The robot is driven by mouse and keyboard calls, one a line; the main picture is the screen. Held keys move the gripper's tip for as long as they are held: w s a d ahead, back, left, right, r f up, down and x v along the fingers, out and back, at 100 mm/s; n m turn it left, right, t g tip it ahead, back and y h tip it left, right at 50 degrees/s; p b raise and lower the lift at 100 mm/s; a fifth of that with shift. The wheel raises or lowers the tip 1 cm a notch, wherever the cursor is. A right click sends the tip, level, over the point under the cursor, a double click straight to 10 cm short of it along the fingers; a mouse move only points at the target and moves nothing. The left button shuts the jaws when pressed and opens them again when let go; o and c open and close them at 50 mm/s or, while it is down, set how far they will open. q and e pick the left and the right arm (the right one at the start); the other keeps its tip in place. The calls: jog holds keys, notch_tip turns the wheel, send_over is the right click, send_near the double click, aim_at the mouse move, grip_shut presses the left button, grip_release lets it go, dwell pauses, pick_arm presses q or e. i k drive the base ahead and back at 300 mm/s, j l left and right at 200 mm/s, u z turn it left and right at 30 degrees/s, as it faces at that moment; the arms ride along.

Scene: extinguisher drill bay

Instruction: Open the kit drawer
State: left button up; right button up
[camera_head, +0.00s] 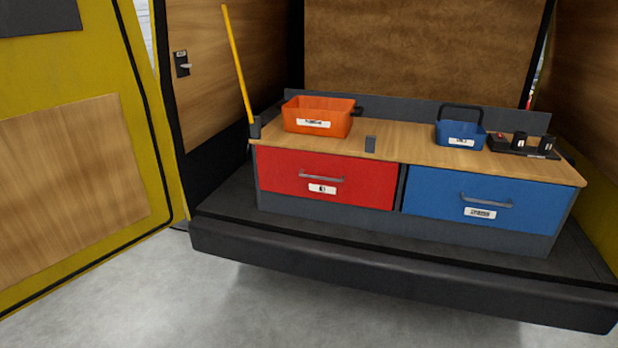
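Two drawers sit side by side in the bench under a wooden top. The left one is a red drawer (330,182) with a grey bar handle (321,177) and a small white label (322,189). The right one is a blue drawer (475,201) with a grey bar handle (486,202) and a white label (480,212). Both drawers look shut, with their fronts flush in the grey frame. The labels are too small to read, so I cannot tell which is the kit drawer. Neither of my grippers shows in this view.
A yellow pole (238,70) leans at left. A dark bumper step (390,278) runs before the bench; the floor in front is clear.

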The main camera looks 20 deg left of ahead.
aim_at(367, 183)
jog(key=i+j+z, duration=0.25)
jog(key=i+j, duration=0.65)
